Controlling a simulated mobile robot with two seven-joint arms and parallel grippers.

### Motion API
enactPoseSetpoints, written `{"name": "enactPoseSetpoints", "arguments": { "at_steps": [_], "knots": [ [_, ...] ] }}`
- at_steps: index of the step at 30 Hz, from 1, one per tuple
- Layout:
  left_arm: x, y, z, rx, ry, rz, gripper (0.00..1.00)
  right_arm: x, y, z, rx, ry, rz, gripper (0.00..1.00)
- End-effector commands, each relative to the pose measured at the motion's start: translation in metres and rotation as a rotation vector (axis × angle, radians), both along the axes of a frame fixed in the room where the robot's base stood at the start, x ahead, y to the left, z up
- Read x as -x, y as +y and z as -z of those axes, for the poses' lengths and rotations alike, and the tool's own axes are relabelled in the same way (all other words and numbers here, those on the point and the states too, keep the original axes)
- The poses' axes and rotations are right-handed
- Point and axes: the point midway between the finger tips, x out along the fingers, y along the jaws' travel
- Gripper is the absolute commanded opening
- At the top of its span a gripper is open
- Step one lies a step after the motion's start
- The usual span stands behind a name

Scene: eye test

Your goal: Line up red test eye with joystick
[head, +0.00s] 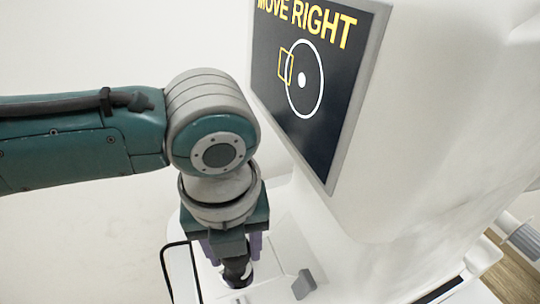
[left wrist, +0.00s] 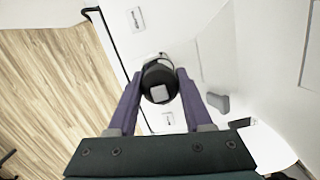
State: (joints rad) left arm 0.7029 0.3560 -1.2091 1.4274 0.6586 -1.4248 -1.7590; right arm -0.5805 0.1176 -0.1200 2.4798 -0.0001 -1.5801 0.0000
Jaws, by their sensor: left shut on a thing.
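The joystick (head: 237,273) is a dark upright stick on the white base of the machine. My left gripper (head: 232,262) comes down on it from above, and its purple fingers close around it. In the left wrist view the black round joystick top (left wrist: 159,84), with a pale square on it, sits between the fingertips of my left gripper (left wrist: 159,88). The screen (head: 313,75) reads "MOVE RIGHT" in yellow. It shows a white circle with a white dot inside, and a yellow box outline overlapping the circle's left edge. No red eye shows. My right gripper is out of view.
The tall white machine body (head: 435,110) stands right of the screen. A small grey block (head: 303,284) sits right of the joystick and also shows in the left wrist view (left wrist: 217,102). A black bent rod (left wrist: 105,38) runs along the base edge. Wooden floor (left wrist: 45,90) lies beyond.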

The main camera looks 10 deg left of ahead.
Motion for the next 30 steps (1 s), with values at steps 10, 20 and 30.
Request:
{"name": "enactPoseSetpoints", "arguments": {
  "at_steps": [10, 20, 30],
  "knots": [
    [0.012, -0.001, -0.002, 0.001, 0.004, 0.001, 0.0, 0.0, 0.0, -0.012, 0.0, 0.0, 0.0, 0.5],
    [0.016, -0.002, -0.001, 0.002, 0.003, 0.0, 0.0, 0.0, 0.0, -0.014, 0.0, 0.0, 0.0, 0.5],
    [0.015, -0.002, -0.001, 0.002, 0.001, 0.0, 0.52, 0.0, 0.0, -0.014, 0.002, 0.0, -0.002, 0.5]
  ]
}}
